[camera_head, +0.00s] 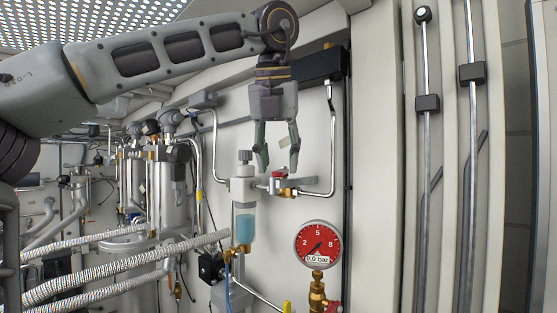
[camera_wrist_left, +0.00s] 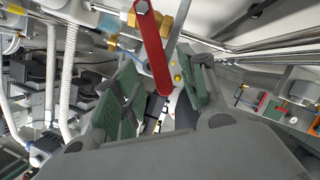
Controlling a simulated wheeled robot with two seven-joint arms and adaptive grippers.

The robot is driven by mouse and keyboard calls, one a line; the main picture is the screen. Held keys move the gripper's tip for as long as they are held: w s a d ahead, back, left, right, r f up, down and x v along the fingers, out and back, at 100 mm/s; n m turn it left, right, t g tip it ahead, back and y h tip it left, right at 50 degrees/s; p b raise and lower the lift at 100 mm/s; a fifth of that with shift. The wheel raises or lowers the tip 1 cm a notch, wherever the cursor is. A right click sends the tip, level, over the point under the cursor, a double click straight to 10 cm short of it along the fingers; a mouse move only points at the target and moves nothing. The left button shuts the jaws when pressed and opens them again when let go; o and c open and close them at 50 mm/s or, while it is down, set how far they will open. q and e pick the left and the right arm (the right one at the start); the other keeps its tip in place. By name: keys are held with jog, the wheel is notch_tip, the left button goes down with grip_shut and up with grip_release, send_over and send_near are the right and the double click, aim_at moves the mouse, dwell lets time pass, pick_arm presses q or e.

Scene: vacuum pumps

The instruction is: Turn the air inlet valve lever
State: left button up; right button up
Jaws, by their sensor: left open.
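A red valve lever (camera_head: 279,174) sits on a small brass valve (camera_head: 286,191) in the pipe right of the white filter unit with a blue bowl (camera_head: 244,226). In the left wrist view the red lever (camera_wrist_left: 152,52) is a long flat bar running down from a bolt, with the brass fitting (camera_wrist_left: 172,18) behind it. My left gripper (camera_head: 278,166) points down, open and empty, with its fingertips just above and around the lever in the head view. In the wrist view the lever's lower end appears between the green-padded fingers (camera_wrist_left: 160,100); contact cannot be told. My right gripper is not in view.
A red pressure gauge (camera_head: 318,245) reading 0.0 bar stands below right, with another red handle (camera_head: 333,307) under it. A black box (camera_head: 320,65) and steel pipe (camera_head: 332,135) are close to the gripper's right. Ribbed hoses (camera_head: 120,268) and metal pumps crowd the left.

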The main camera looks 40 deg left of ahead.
pick_arm(q)
jog(key=shift+s+d+r, duration=0.15)
jog(key=shift+s+r, duration=0.05)
jog(key=shift+r, duration=0.4)
dwell(0.3)
jog(key=shift+v, duration=2.9)
